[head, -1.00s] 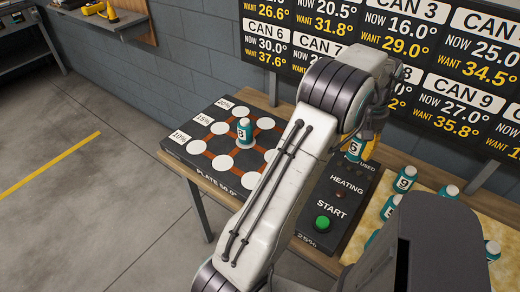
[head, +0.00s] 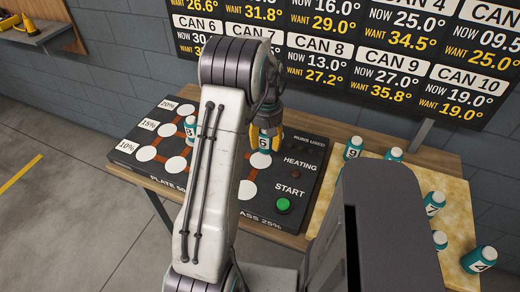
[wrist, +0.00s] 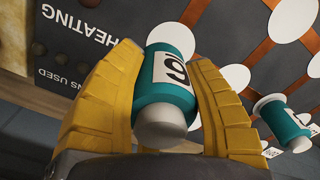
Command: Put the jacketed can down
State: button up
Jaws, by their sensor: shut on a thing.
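A teal-jacketed can labelled 6 (head: 265,138) is in my gripper (head: 267,128), which is shut on it. In the wrist view the can (wrist: 165,90) sits between the yellow fingers (wrist: 165,100), with its label and pale end showing. In the head view it is just left of the HEATING panel, over the right side of the dark plate (head: 124,158). Whether its bottom touches the surface I cannot tell. My arm hides part of the plate.
Another teal can (head: 190,126) stands on the plate; it also shows in the wrist view (wrist: 285,122). White circles (head: 146,153) at the plate's left are bare. A green START button (head: 283,205) is on the panel. Several cans stand around the tan mat (head: 390,215).

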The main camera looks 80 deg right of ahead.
aim_at(261, 152)
jog(key=shift+w+f, duration=0.5)
jog(key=shift+w, duration=0.3)
jog(key=shift+f+p, duration=0.4)
jog(key=shift+f, duration=1.6)
jog(key=shift+f, duration=0.1)
jog(key=shift+f, duration=0.1)
jog(key=o, duration=1.2)
notch_tip(261, 152, up, 12)
jog(key=shift+r, duration=0.2)
